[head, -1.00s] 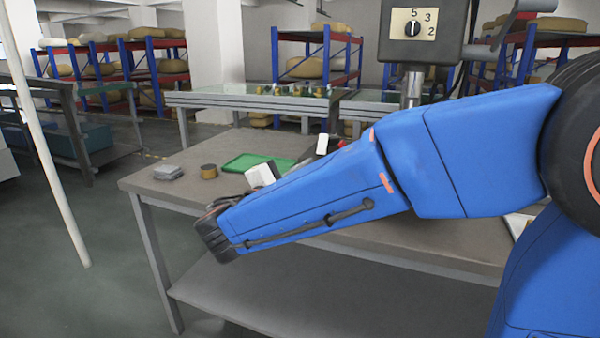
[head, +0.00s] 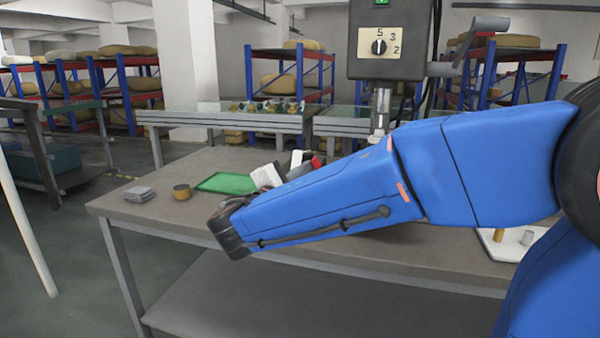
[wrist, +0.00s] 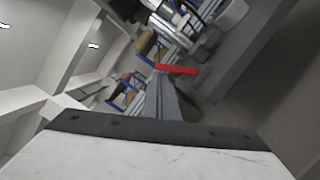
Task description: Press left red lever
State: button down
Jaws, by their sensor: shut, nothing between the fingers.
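A red bar (wrist: 177,69), which looks like a lever, lies across the wrist view just beyond the tips of my gripper (wrist: 160,78). The grey fingers are together with nothing between them. I cannot tell whether they touch the bar. In the head view a small red part (head: 316,161) shows beside a white piece (head: 297,158) just above my blue forearm, and most of it is hidden. The white housing of my gripper (head: 267,176) sticks out behind the forearm, left of the red part. No second red lever is clearly visible.
A grey workbench (head: 150,212) carries a green tray (head: 228,183), a brass cylinder (head: 181,192) and a grey stack (head: 139,194). A dark machine head with a numbered dial (head: 379,47) stands behind my arm. A white plate (head: 500,246) lies at right.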

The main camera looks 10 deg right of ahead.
jog(key=shift+s+d+r+m+g, duration=0.15)
jog(key=shift+r+m+g, duration=0.15)
jog(key=shift+m, duration=0.4)
jog(key=m, duration=0.2)
jog(key=d+r+m, duration=0.1)
jog(key=shift+s+g, duration=0.25)
jog(key=shift+g, duration=0.15)
jog(key=m, duration=0.1)
jog(key=d+m, duration=0.1)
jog(key=m+y, duration=0.1)
jog(key=shift+s+d+r+m, duration=0.2)
jog(key=shift+s+r+m, duration=0.1)
jog(key=shift+s+r, duration=0.05)
jog(key=shift+a, duration=0.1)
jog(key=shift+w+a+r, duration=0.1)
jog(key=shift+w, duration=0.05)
jog(key=w+a+r, duration=0.1)
jog(key=a+r, duration=0.1)
jog(key=a, duration=0.2)
send_near(314, 161)
jog(key=shift+w+a+r, duration=0.1)
jog(key=shift+a+r, duration=1.35)
jog(key=shift+a, duration=0.1)
